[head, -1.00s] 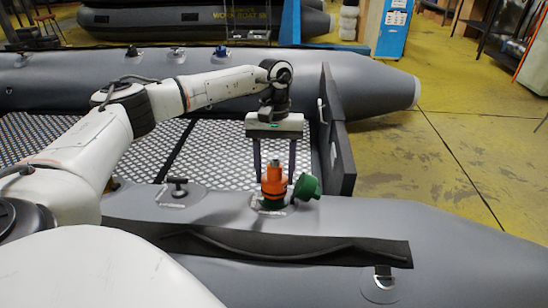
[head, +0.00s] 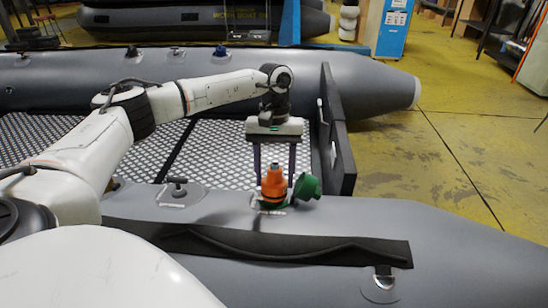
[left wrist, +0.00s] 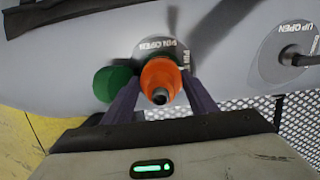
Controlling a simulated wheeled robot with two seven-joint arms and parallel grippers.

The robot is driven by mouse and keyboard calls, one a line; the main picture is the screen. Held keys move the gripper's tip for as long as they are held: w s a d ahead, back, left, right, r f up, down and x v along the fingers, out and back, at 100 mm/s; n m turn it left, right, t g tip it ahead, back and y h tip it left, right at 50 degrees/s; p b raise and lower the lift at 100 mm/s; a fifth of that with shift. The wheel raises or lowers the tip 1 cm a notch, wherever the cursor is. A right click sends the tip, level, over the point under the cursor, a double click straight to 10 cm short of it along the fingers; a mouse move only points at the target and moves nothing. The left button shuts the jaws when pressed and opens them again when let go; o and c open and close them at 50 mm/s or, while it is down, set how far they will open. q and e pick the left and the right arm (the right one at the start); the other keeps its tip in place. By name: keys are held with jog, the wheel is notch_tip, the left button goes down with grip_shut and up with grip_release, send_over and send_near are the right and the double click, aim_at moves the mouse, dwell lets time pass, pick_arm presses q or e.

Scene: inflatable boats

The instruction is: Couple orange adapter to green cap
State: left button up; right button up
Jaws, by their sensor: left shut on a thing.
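The orange adapter (head: 273,185) stands upright over a valve patch on the near grey boat tube, with a dark nozzle on top. The green cap (head: 307,187) is tilted open at the adapter's right side; a green base shows under the adapter. My left gripper (head: 274,180) points down with its purple fingers on both sides of the adapter and is shut on it. In the left wrist view, the adapter (left wrist: 161,78) lies between the fingers and the green cap (left wrist: 113,84) is to its left. Whether the adapter is fully seated is hidden. My right gripper is not seen.
The near tube (head: 460,245) carries a black strip (head: 290,246) in front of the valve and a black T-shaped fitting (head: 178,187) to the left. A dark transom board (head: 338,150) stands just right of my gripper. The perforated floor (head: 215,160) lies behind.

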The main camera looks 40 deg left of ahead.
pick_arm(q)
jog(key=shift+s+d+f+b, duration=0.15)
jog(key=shift+f+b, duration=0.2)
jog(key=shift+f, duration=0.5)
dwell(0.4)
jog(key=m, duration=0.4)
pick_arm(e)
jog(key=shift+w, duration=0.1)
pick_arm(q)
jog(key=shift+s, duration=0.1)
jog(key=shift+f+m+b, duration=0.1)
jog(key=shift+m+b, duration=0.25)
jog(key=shift+m, duration=0.15)
jog(key=m, duration=0.3)
jog(key=shift+a, duration=0.2)
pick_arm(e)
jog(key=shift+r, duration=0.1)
pick_arm(q)
jog(key=o, duration=1.2)
jog(key=shift+c, duration=0.2)
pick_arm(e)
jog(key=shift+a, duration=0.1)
